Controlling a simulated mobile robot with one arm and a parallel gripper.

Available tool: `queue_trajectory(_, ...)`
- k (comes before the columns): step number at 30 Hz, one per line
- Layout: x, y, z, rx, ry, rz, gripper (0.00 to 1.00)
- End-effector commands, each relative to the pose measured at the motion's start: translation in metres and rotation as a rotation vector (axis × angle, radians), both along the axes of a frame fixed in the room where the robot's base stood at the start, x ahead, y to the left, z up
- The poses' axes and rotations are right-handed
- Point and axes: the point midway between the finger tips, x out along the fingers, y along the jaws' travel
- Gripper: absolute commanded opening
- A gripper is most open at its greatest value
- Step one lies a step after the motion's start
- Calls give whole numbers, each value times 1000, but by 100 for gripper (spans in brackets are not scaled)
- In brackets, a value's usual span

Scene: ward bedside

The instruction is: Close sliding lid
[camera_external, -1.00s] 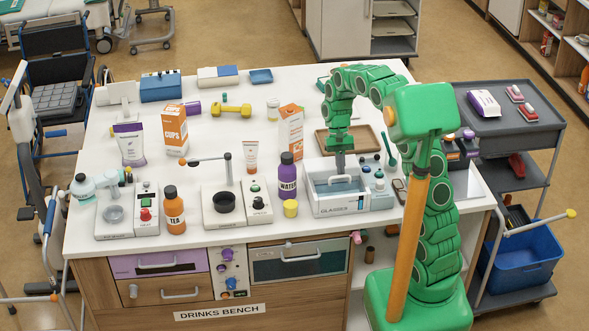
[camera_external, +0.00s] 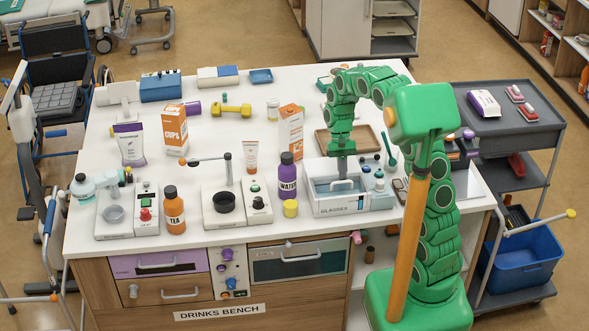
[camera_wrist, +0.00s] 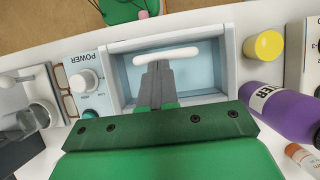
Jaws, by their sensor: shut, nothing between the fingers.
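The sliding lid (camera_wrist: 198,76) looks like a pale blue panel with a white bar handle (camera_wrist: 166,57), set in the top of a white box. The same box (camera_external: 325,208), labelled GLASSES on its front, stands near the right front of the bench in the external view, with the handle (camera_external: 342,185) over its pale blue top. My gripper (camera_wrist: 157,66) is shut and empty, its fingertips pointing down right beside the handle. I cannot tell if they touch it. In the external view, my gripper (camera_external: 341,174) is above the box. The fingers hide part of the lid.
A POWER knob (camera_wrist: 86,81) panel adjoins the box. A yellow cup (camera_wrist: 264,45) and purple WATER bottle (camera_wrist: 280,110) stand on its other side. A brown tray (camera_external: 328,140) and an orange-and-white carton (camera_external: 290,130) stand behind.

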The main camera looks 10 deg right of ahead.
Motion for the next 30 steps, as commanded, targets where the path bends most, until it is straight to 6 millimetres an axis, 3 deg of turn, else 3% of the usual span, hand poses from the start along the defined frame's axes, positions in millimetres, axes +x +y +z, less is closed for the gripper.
queue_trajectory(8, 32, -1, -14, -4, -1, 0, 0)
queue_trajectory(18, 55, 0, 36, -1, -7, 0, 0)
queue_trajectory(30, 74, 0, 75, 1, -10, 0, 0)
